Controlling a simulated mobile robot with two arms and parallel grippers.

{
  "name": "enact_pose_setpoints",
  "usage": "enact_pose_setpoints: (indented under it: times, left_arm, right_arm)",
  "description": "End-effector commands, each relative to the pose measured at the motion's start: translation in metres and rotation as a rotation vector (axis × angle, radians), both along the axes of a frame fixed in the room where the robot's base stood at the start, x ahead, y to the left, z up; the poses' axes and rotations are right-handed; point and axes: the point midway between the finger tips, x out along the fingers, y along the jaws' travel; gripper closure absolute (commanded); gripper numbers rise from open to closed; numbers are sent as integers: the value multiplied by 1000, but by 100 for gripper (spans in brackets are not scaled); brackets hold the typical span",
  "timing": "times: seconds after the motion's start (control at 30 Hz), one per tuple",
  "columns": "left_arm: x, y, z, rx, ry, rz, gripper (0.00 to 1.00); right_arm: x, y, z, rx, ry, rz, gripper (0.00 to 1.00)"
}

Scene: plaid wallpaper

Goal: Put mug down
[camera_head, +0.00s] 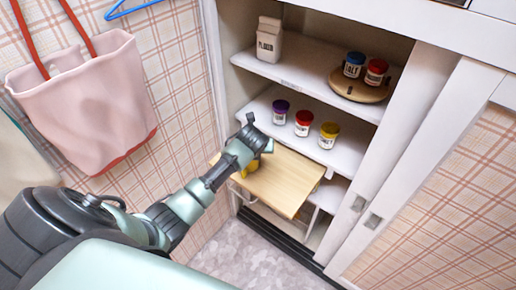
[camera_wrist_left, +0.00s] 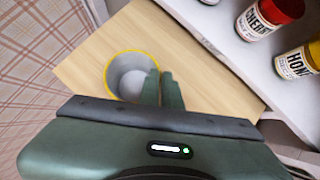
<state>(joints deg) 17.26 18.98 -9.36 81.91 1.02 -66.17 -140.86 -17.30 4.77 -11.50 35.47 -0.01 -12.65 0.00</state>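The mug (camera_wrist_left: 118,78) has a yellow rim and a pale grey inside, and looks empty in the left wrist view. In the head view a small yellow part of it (camera_head: 254,165) shows beneath my left gripper (camera_head: 248,134). The left gripper's fingers (camera_wrist_left: 162,89) are close together at the mug's right rim and look shut on its side; the exact contact is hidden. The mug is over the pull-out wooden board (camera_head: 283,181); I cannot tell whether its base touches the board. My right gripper is in neither view.
Purple, red and yellow-lidded jars (camera_head: 303,123) stand on the shelf above the board. A carton (camera_head: 268,40) and a round wooden tray (camera_head: 358,89) with two jars are higher up. A sliding door (camera_head: 395,165) stands right. The board's right part is clear.

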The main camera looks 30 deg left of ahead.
Motion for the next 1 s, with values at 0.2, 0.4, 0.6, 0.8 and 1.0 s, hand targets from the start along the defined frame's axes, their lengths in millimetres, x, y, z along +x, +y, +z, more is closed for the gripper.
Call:
enact_pose_setpoints:
  times: [0.2, 0.4, 0.6, 0.8, 1.0]
  left_arm:
    - [-1, 0, -1, 0, 3, 1, 74]
    - [-1, 0, 0, 0, 3, 1, 74]
    - [-4, -1, 6, 2, 0, 0, 74]
    - [-21, -9, 34, 3, -4, -1, 74]
    - [-44, -21, 68, 3, -1, -2, 74]
  right_arm:
    - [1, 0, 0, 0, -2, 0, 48]
    - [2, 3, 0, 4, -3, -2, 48]
    - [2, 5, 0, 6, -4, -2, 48]
    - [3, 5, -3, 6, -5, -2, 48]
    - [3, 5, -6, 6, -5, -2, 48]
